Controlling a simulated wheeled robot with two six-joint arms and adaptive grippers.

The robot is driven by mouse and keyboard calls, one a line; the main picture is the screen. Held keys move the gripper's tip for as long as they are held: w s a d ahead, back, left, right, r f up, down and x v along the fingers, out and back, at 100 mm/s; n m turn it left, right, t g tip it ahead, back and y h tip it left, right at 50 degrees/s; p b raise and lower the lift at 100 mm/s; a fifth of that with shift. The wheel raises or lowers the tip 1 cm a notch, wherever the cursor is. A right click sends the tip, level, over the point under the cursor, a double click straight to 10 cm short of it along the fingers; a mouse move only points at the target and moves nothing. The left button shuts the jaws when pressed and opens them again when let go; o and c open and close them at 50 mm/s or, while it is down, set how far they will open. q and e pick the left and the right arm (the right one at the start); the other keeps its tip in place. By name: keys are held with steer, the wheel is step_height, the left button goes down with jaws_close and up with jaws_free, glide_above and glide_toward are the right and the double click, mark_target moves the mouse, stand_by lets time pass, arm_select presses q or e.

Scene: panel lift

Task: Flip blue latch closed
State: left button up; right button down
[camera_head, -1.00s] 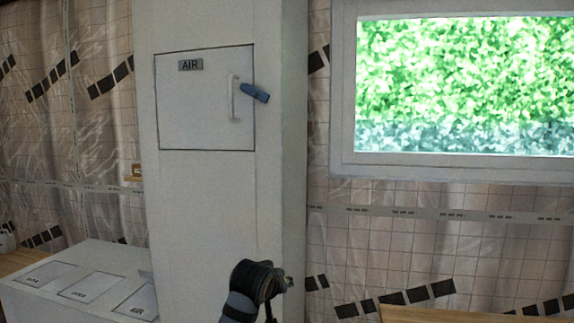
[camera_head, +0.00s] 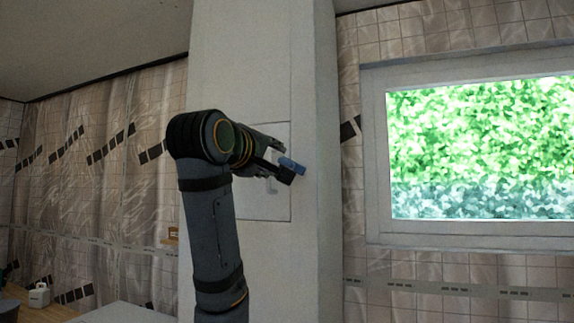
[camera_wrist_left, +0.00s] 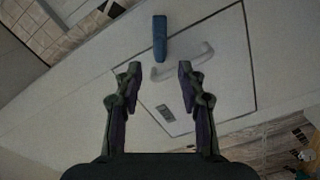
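The blue latch (camera_head: 291,165) sits at the right edge of the white panel door (camera_head: 262,203) on the white column. In the left wrist view the latch (camera_wrist_left: 160,38) lies just beyond the fingertips, lined up between them, with the door's white handle (camera_wrist_left: 182,62) beside it. My left gripper (camera_head: 285,172) is at the latch in the head view, and its arm hides most of the door. In the left wrist view the left gripper (camera_wrist_left: 160,70) is open with nothing between its fingers. I cannot tell whether a finger touches the latch. My right gripper is not in view.
The white column (camera_head: 318,250) carries the door. A bright window (camera_head: 478,150) is in the tiled wall at the right. A small white container (camera_head: 39,296) stands on a surface at the far lower left. The space right of the column looks clear.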

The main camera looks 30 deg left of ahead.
mark_target(285, 162)
arm_select(q)
steer(key=p+x, duration=0.4)
steer(key=x, duration=0.5)
steer(key=shift+w+r, duration=0.1)
steer(key=shift+w, duration=0.05)
steer(key=shift+w+a, duration=0.1)
steer(key=shift+w, duration=0.25)
steer(key=shift+s, duration=0.1)
steer(key=shift+c, duration=0.9)
jaws_close()
